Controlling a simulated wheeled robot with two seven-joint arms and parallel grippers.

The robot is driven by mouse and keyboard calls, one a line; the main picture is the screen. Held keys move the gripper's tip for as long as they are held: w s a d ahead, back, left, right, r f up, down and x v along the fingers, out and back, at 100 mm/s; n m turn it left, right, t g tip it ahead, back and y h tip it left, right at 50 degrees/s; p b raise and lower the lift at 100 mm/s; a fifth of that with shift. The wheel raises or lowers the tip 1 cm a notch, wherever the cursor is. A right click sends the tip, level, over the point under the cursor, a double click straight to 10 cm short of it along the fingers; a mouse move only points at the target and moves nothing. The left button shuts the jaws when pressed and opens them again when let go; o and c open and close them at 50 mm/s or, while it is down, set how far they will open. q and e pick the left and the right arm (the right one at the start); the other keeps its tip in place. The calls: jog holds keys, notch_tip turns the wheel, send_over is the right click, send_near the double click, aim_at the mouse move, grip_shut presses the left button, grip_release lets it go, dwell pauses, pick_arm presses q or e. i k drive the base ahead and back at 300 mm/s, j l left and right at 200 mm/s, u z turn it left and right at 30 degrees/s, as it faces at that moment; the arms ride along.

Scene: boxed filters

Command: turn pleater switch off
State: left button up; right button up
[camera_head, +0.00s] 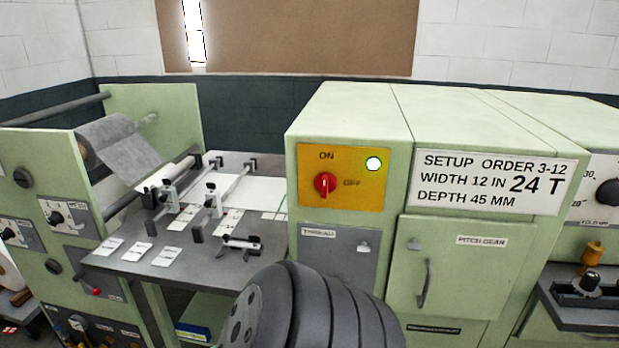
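The pleater switch (325,185) is a red rotary knob on a yellow panel (350,200) on the front of the green machine. Its white mark stands upright, towards the word ON above it; OFF is printed to its right. A round lamp (374,163) at the panel's upper right shines white with a green rim. A dark grey ribbed part, which looks like one of my own arm links, rises at bottom centre below the panel. Neither gripper can be seen.
A sign (495,182) reads 24 T. At left, a metal table (140,262) holds clamps and white labels beside a roll of grey material (120,145).

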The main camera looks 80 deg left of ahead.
aim_at(325, 183)
jog(key=u, duration=2.5)
